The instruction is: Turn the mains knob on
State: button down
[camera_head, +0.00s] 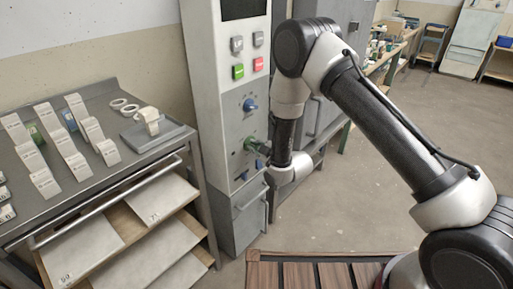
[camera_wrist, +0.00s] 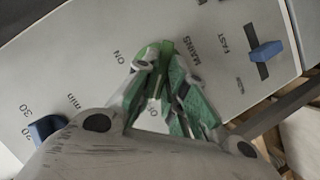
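The mains knob is green and sits on the lower front of the grey control panel (camera_head: 239,120). In the wrist view the mains knob (camera_wrist: 166,47) shows between the labels "ON" and "MAINS", mostly covered by the fingertips. My gripper (camera_wrist: 163,65) has green-padded fingers that draw close together at the tips, one on each side of the knob, and looks shut on it. In the head view my gripper (camera_head: 260,149) reaches the panel from the right at the green knob. The knob's exact pointing is hidden by the fingers.
A blue knob (camera_head: 250,105) sits above the mains knob; it also shows in the wrist view (camera_wrist: 46,128). A blue slide switch (camera_wrist: 265,51) marked "FAST" is on the other side. Green and red buttons (camera_head: 238,71) are higher up. A metal table (camera_head: 100,180) with label tags stands left.

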dwell(0.3)
jog(key=m, duration=0.1)
jog(key=m+g, duration=0.1)
jog(key=shift+w+d+r+m+g+y, duration=0.15)
jog(key=shift+m+g+y, duration=0.15)
jog(key=shift+m+y, duration=0.1)
jog(key=m+g, duration=0.1)
jog(key=m, duration=0.1)
jog(key=m+g+y, duration=0.1)
jog(key=shift+w+d+m, duration=0.2)
jog(key=shift+m, duration=0.2)
jog(key=m+g+y, duration=0.1)
jog(key=m+y, duration=0.1)
jog(key=m, duration=0.1)
jog(key=shift+w+d+g, duration=0.1)
jog(key=shift+w+g, duration=0.1)
jog(key=shift+g, duration=0.2)
jog(key=shift+w+m+g+y, duration=0.1)
jog(key=shift+m+g+y, duration=0.5)
jog(key=shift+m, duration=0.7)
jog(key=shift+d+f, duration=0.1)
jog(key=shift+f, duration=0.1)
jog(key=c, duration=1.5)
grip_release()
